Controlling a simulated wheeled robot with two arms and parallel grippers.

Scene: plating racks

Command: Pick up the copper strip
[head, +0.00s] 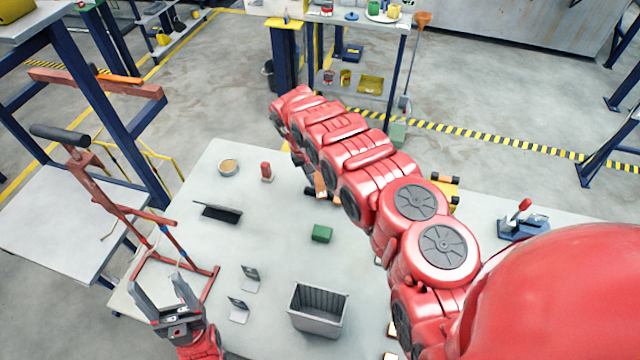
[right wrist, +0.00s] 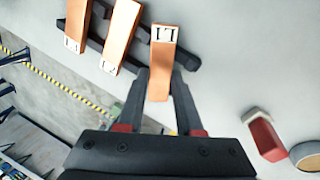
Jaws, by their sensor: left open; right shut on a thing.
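In the right wrist view, my right gripper (right wrist: 160,82) is shut on a copper strip (right wrist: 163,58) with a white label at its far end. The print on that label is hard to read. Two more labelled copper strips, one in the middle (right wrist: 120,38) and one at the left (right wrist: 77,22), stand beside it at a dark rack (right wrist: 98,42). I cannot tell whether the held strip still touches the rack. In the head view my right arm hides most of this spot. My left gripper (head: 161,285) is open and empty at the table's front left.
On the table (head: 265,235) are a grey bin (head: 318,308), a green block (head: 322,233), a dark tray (head: 220,212), a red-topped object (head: 266,171), a round dish (head: 228,167) and two small metal brackets (head: 239,309). A red frame (head: 150,225) stands at the left.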

